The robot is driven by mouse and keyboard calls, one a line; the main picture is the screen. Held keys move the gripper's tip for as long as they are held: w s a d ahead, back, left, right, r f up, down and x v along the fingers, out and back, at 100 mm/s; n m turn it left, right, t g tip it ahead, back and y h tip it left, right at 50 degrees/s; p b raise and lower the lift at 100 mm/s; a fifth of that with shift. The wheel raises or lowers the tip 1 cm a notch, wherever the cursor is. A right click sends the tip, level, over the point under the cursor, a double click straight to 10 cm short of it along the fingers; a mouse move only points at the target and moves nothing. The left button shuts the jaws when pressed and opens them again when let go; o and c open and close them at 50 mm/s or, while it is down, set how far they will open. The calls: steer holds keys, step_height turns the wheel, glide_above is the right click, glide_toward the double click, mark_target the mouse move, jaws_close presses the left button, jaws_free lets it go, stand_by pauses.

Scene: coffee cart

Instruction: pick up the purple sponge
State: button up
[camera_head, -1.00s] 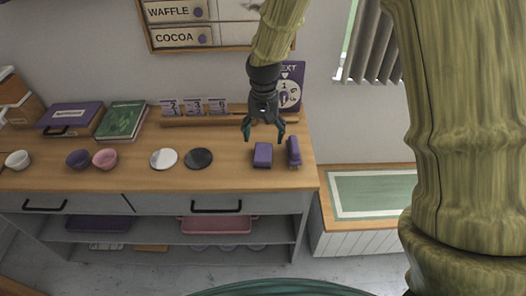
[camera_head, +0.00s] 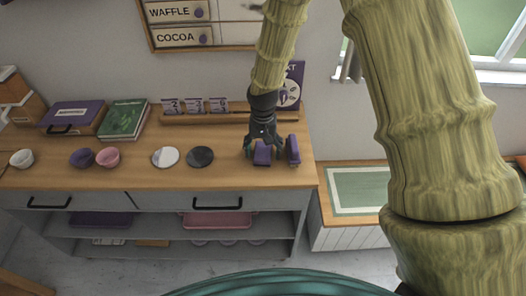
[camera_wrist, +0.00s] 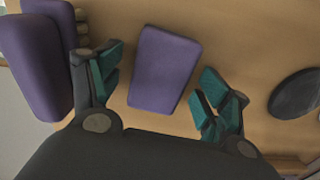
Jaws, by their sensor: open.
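The purple sponge (camera_head: 262,155), a flat rounded block, lies on the wooden counter near its front right. In the wrist view the sponge (camera_wrist: 164,70) shows whole between my fingertips, with a gap on each side. My gripper (camera_head: 263,157) points down over it, open and empty. In the wrist view its teal fingertips (camera_wrist: 160,80) stand on either side of the sponge's near half. I cannot tell how far above the counter they are.
A second purple object (camera_head: 293,150) stands close to the right; it shows at the left of the wrist view (camera_wrist: 36,65). A dark disc (camera_head: 199,157) and a white disc (camera_head: 165,157) lie to the left. A wooden card rail (camera_head: 195,118) is behind.

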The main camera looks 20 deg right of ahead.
steer(key=shift+f, duration=0.35)
steer(key=c, duration=0.9)
steer(key=shift+c, duration=0.2)
steer(key=shift+r, duration=0.1)
steer(key=shift+r+b, duration=0.5)
steer(key=shift+r, duration=0.25)
steer(key=shift+r+b, duration=0.4)
steer(key=shift+r, duration=0.45)
steer(key=s+a+r+b, duration=0.1)
steer(key=s+a+b, duration=0.3)
steer(key=s, duration=1)
steer(key=a, duration=0.3)
steer(key=shift+s+a+r, duration=0.15)
steer(key=shift+r, duration=0.2)
steer(key=shift+c, duration=0.3)
